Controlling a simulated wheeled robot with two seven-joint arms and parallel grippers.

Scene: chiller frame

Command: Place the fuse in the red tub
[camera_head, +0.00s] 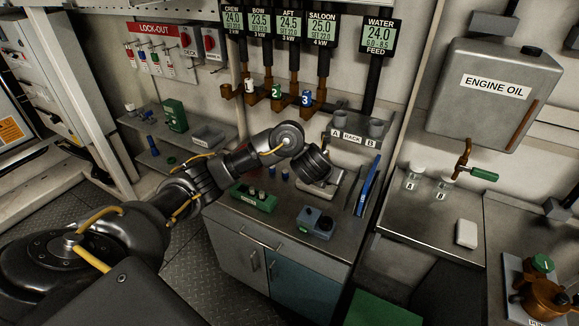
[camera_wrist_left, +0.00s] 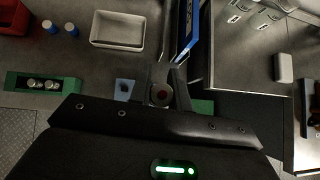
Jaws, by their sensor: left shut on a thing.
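My left gripper (camera_head: 325,184) is over the middle bench, its fingertips hard to make out in the head view. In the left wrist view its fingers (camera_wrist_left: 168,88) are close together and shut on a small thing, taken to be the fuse. Little of it can be told there; a dark round shape with a reddish centre shows at the fingers. A red tub (camera_wrist_left: 12,18) is cut off at the top left corner of the left wrist view. My right gripper is not in view.
A green holder (camera_head: 253,197) with silver-topped pieces and a blue-grey box (camera_head: 315,222) with a dark knob stand at the bench front. Blue cylinders (camera_wrist_left: 70,28) and a pale tray (camera_wrist_left: 118,28) lie behind. A blue tool (camera_head: 367,185) lies right.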

